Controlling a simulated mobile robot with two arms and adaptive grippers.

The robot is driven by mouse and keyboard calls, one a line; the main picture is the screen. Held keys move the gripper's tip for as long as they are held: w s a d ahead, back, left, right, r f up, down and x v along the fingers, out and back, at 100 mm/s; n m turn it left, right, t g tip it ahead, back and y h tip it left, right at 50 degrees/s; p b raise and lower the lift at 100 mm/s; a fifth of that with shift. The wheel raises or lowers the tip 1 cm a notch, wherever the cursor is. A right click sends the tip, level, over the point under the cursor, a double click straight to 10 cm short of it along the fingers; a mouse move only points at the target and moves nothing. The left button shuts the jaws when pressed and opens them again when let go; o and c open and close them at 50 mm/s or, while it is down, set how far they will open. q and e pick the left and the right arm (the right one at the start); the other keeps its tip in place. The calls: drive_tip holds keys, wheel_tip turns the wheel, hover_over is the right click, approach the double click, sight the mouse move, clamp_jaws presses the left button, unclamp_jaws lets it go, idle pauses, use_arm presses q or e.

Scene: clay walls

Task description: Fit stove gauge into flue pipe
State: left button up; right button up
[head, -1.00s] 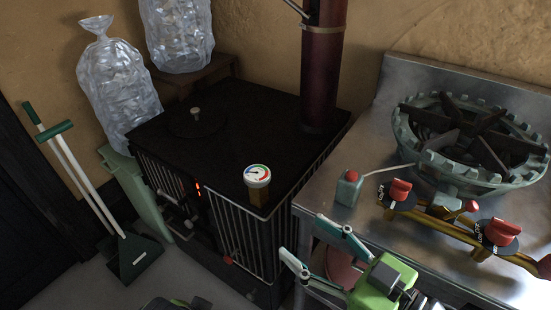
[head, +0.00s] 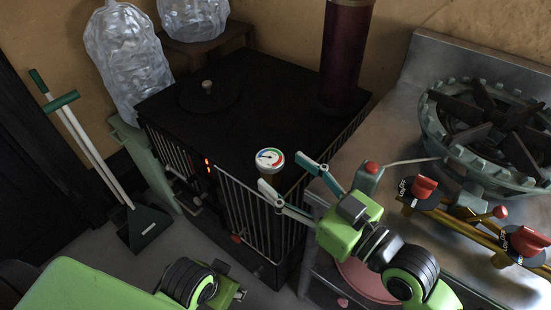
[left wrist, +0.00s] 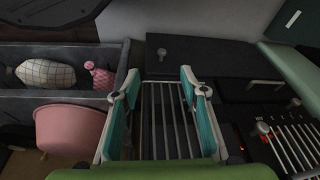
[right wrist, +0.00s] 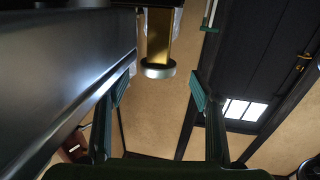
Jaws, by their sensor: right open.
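The stove gauge (head: 269,157), with a white, coloured dial and brass stem, is at the front right corner of the black stove top (head: 245,110). My right gripper (head: 287,175) is open and empty, its fingers just in front of the gauge, one to each side. In the right wrist view the brass stem and round rim of the gauge (right wrist: 157,70) show beyond the gap between the fingers. The dark red flue pipe (head: 345,55) rises from the stove's back right; no hole in it shows. My left gripper (left wrist: 160,80) is open and empty, facing the stove's front bars.
A steel counter (head: 395,105) stands on the right with a ring burner (head: 490,140), red knobs (head: 424,187) and a red-topped grey box (head: 367,178) close to my right gripper. Wrapped bags (head: 130,60) stand behind left. A pink bucket (left wrist: 70,130) is low down.

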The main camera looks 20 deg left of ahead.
sight(280, 168)
drive_tip(key=x, duration=0.4)
drive_tip(key=shift+w+a, duration=0.25)
drive_tip(key=shift+w, duration=0.1)
drive_tip(key=shift+w+a, duration=0.1)
drive_tip(key=shift+a, duration=0.1)
drive_tip(key=c, duration=1.2)
use_arm(q)
drive_tip(key=shift+s+a+r, duration=0.15)
drive_tip(key=shift+s+r, duration=0.05)
drive_tip(key=shift+r, duration=0.2)
drive_tip(key=shift+s+a+r, duration=0.15)
drive_tip(key=shift+r, duration=0.25)
use_arm(e)
drive_tip(key=shift+c, duration=0.2)
